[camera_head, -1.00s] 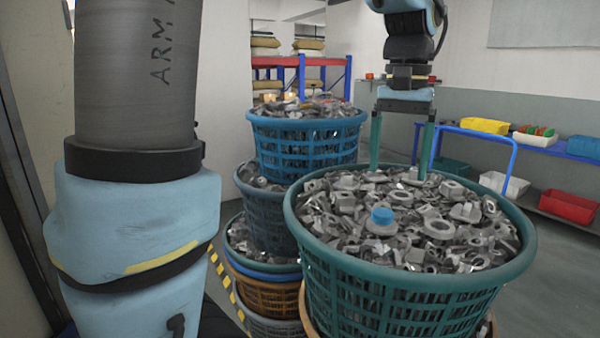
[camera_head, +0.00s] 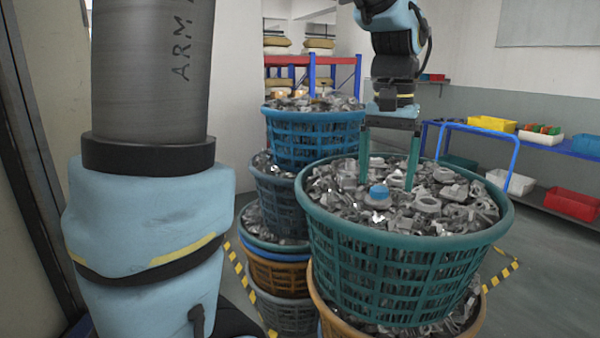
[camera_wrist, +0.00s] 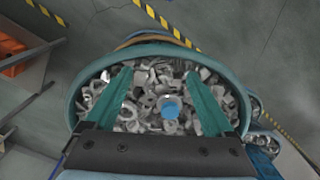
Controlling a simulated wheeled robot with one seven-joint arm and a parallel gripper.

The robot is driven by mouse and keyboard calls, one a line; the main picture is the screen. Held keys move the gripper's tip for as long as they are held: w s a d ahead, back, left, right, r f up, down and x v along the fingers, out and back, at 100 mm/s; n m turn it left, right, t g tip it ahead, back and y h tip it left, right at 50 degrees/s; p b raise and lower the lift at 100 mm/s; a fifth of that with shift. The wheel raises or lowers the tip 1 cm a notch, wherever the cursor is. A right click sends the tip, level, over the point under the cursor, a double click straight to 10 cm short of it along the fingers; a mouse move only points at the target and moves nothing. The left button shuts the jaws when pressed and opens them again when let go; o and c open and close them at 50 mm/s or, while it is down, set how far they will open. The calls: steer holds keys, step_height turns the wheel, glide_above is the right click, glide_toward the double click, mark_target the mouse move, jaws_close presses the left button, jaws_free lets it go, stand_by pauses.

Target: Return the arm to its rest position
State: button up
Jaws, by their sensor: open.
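My gripper (camera_head: 388,186) is open, with its two green fingers pointing down over the green basket (camera_head: 400,242) full of grey metal parts. In the head view the fingertips overlap the far part of the heap; I cannot tell whether they touch it. A blue-topped part (camera_head: 379,192) lies on the heap near the fingers. In the wrist view the gripper fingers (camera_wrist: 165,85) stand wide apart over the basket, and the blue-topped part (camera_wrist: 170,107) shows between them. Nothing is held.
A blue basket (camera_head: 312,138) of parts tops a stack to the left of the green basket. A blue rack (camera_head: 520,150) with coloured bins stands at right. A red bin (camera_head: 572,204) sits on its low shelf. The floor (camera_head: 545,280) at right is open.

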steer(key=a+f+n, duration=0.2)
steer(key=a+f, duration=0.5)
steer(key=a, duration=0.4)
steer(key=a+f+n+t, duration=0.1)
steer(key=a+f+n, duration=0.1)
steer(key=a+f, duration=0.6)
steer(key=a, duration=0.3)
steer(key=shift+s+f+n, duration=0.25)
steer(key=shift+f+n, duration=0.05)
